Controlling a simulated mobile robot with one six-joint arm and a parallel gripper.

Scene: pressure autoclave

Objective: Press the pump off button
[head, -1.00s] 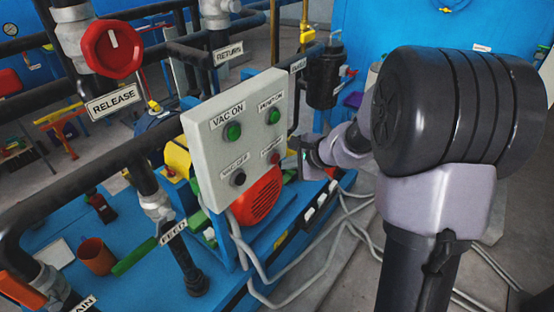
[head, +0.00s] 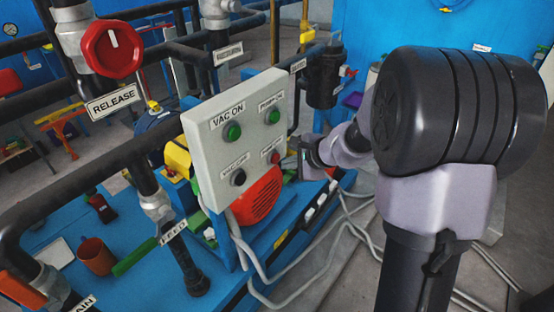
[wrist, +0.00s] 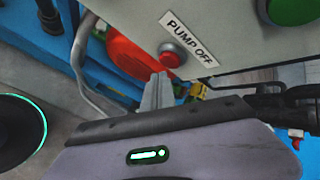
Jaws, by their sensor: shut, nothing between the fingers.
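The grey control panel (head: 225,155) stands at the middle of the head view with several round buttons. The red pump off button (wrist: 171,55) shows in the wrist view beside its PUMP OFF label (wrist: 189,38). In the head view the pump off button (head: 275,158) is small, at the panel's lower right. My gripper (wrist: 161,78) is shut and empty, its fingertips close to the button in the wrist picture. I cannot tell whether they touch it. In the head view my gripper (head: 303,160) is just right of the panel, its fingers mostly hidden.
A green pump on button (head: 272,117), a green vac on button (head: 232,132) and a dark vac off button (head: 238,177) share the panel. A red motor (head: 262,196) lies below and behind it. Grey cables (head: 284,285) run along the floor.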

